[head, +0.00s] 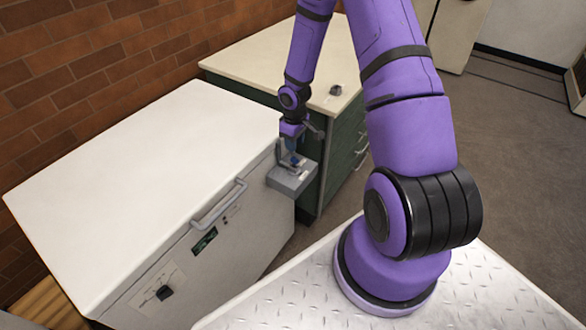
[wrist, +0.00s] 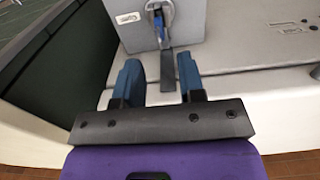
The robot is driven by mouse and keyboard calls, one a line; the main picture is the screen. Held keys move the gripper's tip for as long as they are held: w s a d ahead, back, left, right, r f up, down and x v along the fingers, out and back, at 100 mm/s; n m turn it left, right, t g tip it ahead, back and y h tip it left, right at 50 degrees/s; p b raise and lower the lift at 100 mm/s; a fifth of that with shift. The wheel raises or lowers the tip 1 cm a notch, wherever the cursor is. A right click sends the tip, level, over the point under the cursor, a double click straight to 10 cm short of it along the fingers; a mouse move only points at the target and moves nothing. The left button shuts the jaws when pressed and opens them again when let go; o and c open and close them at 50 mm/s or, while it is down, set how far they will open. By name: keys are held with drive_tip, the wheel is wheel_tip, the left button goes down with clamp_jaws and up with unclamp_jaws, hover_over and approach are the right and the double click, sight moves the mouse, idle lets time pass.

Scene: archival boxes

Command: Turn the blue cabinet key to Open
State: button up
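The blue key (wrist: 160,24) sits upright in a round metal lock on a grey box face (wrist: 122,38) in the wrist view. In the head view the small grey lock box (head: 291,181) juts from the right end of the white cabinet (head: 140,170). My gripper (head: 292,148) is above and close to that box there. In the wrist view my gripper (wrist: 160,66) has its two blue-dark fingers spread with nothing gripped. The key lies beyond the fingertips, roughly in line with the gap. A dark flat strip (wrist: 167,68) shows between the fingers. The small label's writing cannot be read.
The cabinet front has a grey bar handle (head: 219,206) and a black knob (head: 165,292). A green drawer unit (head: 343,150) with a cream top stands close behind the lock box. A brick wall (head: 80,65) runs along the left. Open floor (head: 520,150) lies to the right.

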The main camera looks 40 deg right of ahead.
sight(294, 157)
drive_tip(key=shift+f, duration=3.55)
clamp_jaws()
